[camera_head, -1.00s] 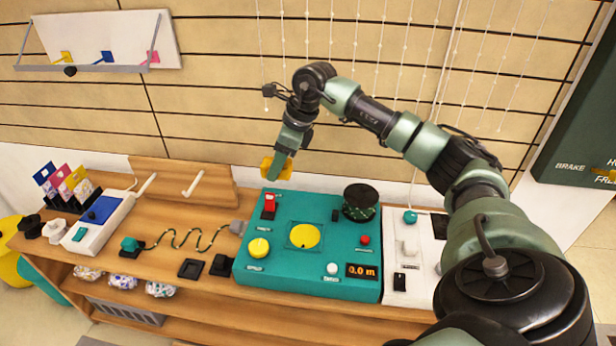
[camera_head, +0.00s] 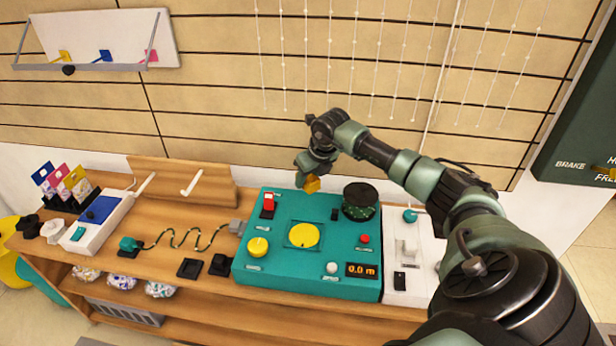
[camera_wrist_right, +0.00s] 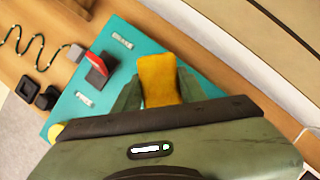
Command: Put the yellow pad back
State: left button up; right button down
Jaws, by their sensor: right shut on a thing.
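My right gripper (camera_head: 309,178) is shut on the yellow pad (camera_head: 313,185), over the back part of the teal control box (camera_head: 290,278). In the right wrist view the yellow pad (camera_wrist_right: 158,78) sits upright between the two green fingers of the gripper (camera_wrist_right: 159,90). The teal box lies behind and below it there. I cannot tell how high the pad is above the box. On the box top a square frame (camera_head: 288,246) surrounds a yellow round spot (camera_head: 304,236). My left gripper is not in view.
The box top also carries a yellow knob (camera_head: 258,247), a red switch (camera_head: 267,205), a dark spool (camera_head: 361,202) and a display (camera_head: 362,270). A white panel (camera_head: 408,288) stands at its right. A wooden rack (camera_head: 215,188) stands behind left. Hanging bead strings are behind the arm.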

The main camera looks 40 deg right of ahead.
aim_at(315, 182)
notch_tip(315, 182, down, 7)
jog(key=shift+r, duration=0.1)
dwell(0.3)
jog(key=c, duration=0.8)
grip_release()
jog(key=shift+r, duration=0.2)
jog(key=v, duration=1.1)
jog(key=shift+s+r, duration=0.15)
jog(key=shift+r, duration=0.2)
